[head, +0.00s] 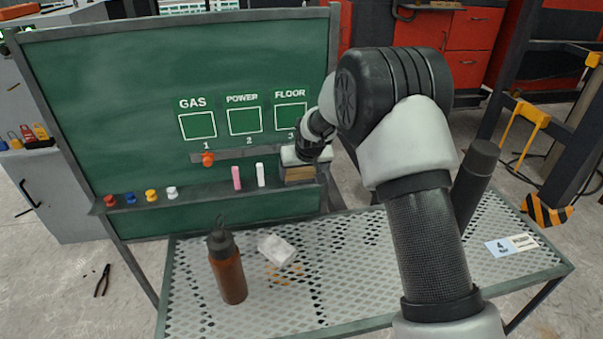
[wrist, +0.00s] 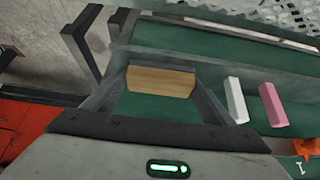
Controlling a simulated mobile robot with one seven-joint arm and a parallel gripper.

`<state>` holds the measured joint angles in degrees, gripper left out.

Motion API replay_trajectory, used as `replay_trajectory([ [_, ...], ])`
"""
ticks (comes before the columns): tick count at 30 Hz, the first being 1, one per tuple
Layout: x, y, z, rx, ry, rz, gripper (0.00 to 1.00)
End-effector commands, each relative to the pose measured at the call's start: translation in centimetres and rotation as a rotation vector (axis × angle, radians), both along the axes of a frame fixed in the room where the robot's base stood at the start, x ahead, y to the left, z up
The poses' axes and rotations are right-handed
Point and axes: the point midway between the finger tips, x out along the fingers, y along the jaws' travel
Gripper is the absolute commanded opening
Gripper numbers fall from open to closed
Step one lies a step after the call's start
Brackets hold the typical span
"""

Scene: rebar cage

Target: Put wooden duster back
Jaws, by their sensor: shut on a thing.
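The wooden duster (head: 300,174) is a small block with a wooden body, at the right end of the chalk ledge (head: 205,190) of the green chalkboard. My gripper (head: 306,152) is at the duster from above and behind it in the head view. In the wrist view the duster's wooden face (wrist: 161,82) shows between the two dark fingers of my gripper (wrist: 160,92), which is shut on it. The duster is level with the ledge, just right of the chalks. I cannot tell if its underside touches the ledge.
Pink chalk (head: 236,178) and white chalk (head: 260,174) stand on the ledge left of the duster. Several coloured magnets (head: 151,195) sit farther left.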

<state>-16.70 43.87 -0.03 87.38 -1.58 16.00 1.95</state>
Motion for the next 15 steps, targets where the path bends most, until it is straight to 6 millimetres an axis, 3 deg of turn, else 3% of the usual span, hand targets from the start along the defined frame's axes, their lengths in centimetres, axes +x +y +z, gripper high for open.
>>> replay_trajectory([
  [9,0.0,-0.01,-0.33,0.0,-0.001,0.0,0.6],
  [10,0.01,-0.01,-0.15,0.0,-0.001,0.0,0.83],
  [12,0.0,-0.01,-0.14,0.0,0.0,0.0,0.95],
  [15,0.0,-0.02,-0.14,0.0,0.0,0.0,0.96],
])
